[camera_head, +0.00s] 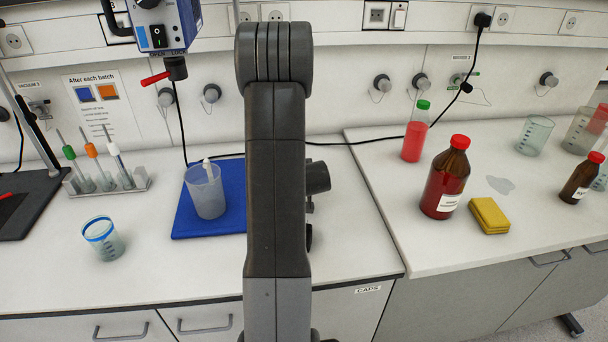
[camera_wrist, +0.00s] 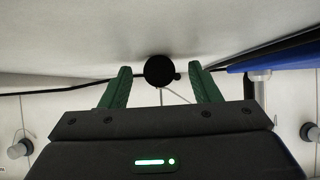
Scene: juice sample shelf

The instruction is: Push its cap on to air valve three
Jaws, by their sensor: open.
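My gripper (camera_wrist: 160,78) is open in the wrist view, its two green fingers spread apart. A round black piece, seemingly the cap (camera_wrist: 159,70), shows between the fingertips with a gap on both sides. A thin cord runs from it towards the gripper body. In the head view my arm hides the gripper and this stretch of wall. At the right, a wall valve with a green part (camera_head: 466,86) has a loose cord beside it and a small label above, too small to read. I cannot tell which valve is air valve three.
A blue mat (camera_head: 180,220) bears a plastic beaker (camera_head: 206,190). A black cable crosses the counter. Red-capped brown bottle (camera_head: 446,178), green-capped bottle (camera_head: 415,135) and yellow sponge (camera_head: 489,215) stand at the right.

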